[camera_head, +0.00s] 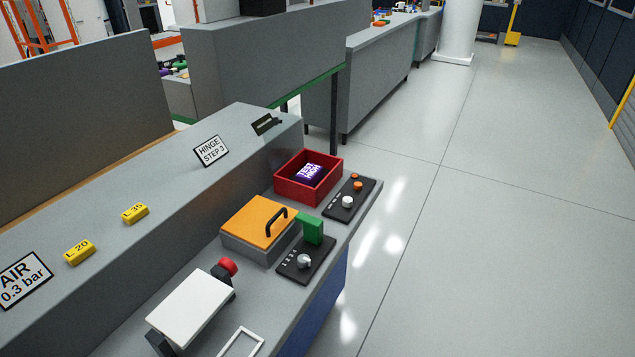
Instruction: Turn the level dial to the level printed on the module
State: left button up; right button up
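A purple module (309,172) with white print lies in the red open bin (283,186); the print is too small to read surely, though its lower line looks like "HIGH". A black panel (291,274) nearer me bears a round pale knob (304,261), small white marks and a green block (312,229) at its far end. Which knob is the level dial, and where either points, I cannot tell. Neither gripper is in view.
A grey box with an orange handled lid (259,222) stands between bin and near panel. A white plate (190,307) on dark supports, with a red knob (228,267), stands nearer. Yellow tags (135,213) and signs line the raised ledge. Open floor (500,220) lies right.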

aim_at(347, 201)
jog(key=u, duration=0.35)
jog(key=i+l+u, duration=0.15)
jog(key=l+u, duration=0.15)
jog(key=i+l+u, duration=0.1)
jog(key=l+u, duration=0.45)
jog(key=i+l, duration=0.05)
jog(key=l, duration=0.1)
